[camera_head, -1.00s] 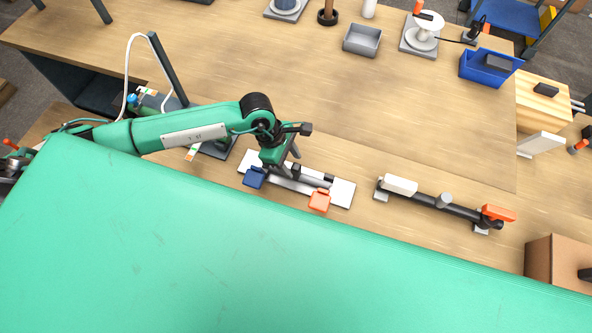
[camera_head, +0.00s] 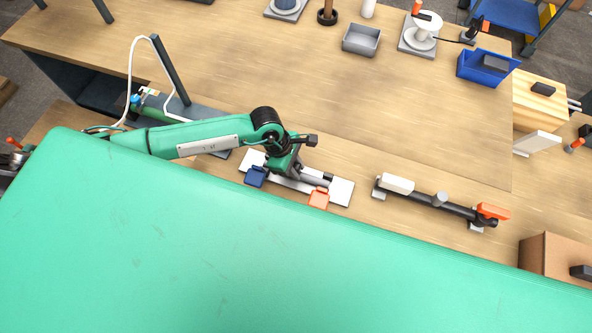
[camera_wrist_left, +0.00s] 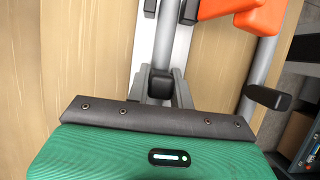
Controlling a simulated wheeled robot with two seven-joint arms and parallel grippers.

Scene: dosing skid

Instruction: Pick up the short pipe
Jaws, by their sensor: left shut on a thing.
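The short pipe (camera_head: 318,182) is grey with a dark end. It lies along a white plate (camera_head: 342,192) on the bench, between a blue block (camera_head: 256,176) and an orange block (camera_head: 319,198). My left gripper (camera_head: 300,179) is down at the plate and shut on the pipe; the arm and wrist hide part of the hold. In the left wrist view the grey pipe (camera_wrist_left: 167,38) runs away from the jaws over the white plate, with orange parts (camera_wrist_left: 245,12) at the top right. I cannot see a gap under the pipe. My right gripper is not in view.
A dark pipe assembly (camera_head: 455,208) with white and orange parts lies to the right. A grey tray (camera_head: 361,40) and a blue bin (camera_head: 487,68) stand farther back. The middle of the bench is clear. A large green surface fills the front.

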